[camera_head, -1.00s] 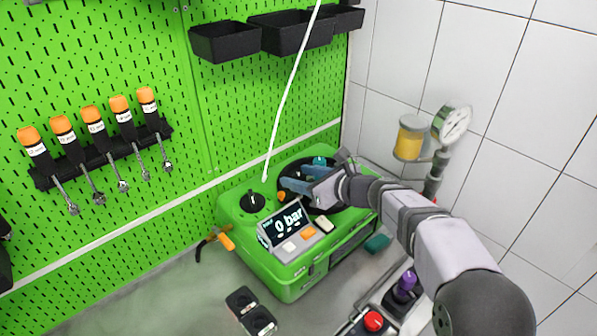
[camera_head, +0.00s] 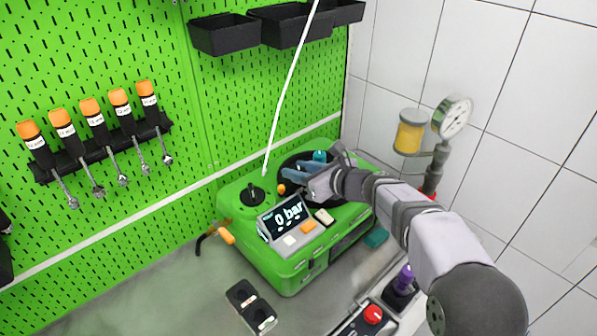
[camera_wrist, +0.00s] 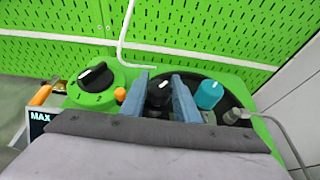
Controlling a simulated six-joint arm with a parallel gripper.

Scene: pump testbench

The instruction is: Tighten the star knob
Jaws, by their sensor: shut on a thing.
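In the wrist view a dark knob with a white mark (camera_wrist: 160,88) sits between the two blue fingers of my gripper (camera_wrist: 166,98). It appears to be the star knob, and my gripper is shut on it. The knob's lower part is hidden by my wrist. In the head view my gripper (camera_head: 294,173) is over the dark round recess on top of the green pump unit (camera_head: 290,262), and the knob is hidden there. A teal knob (camera_wrist: 208,94) stands just right of the fingers; it also shows in the head view (camera_head: 320,156).
A black selector dial (camera_wrist: 97,77) and a small orange knob (camera_wrist: 120,94) are left of my fingers. The display (camera_head: 286,215) reads 0 bar. A white hose (camera_head: 290,85) rises behind the unit. A pressure gauge (camera_head: 456,117) stands at the right.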

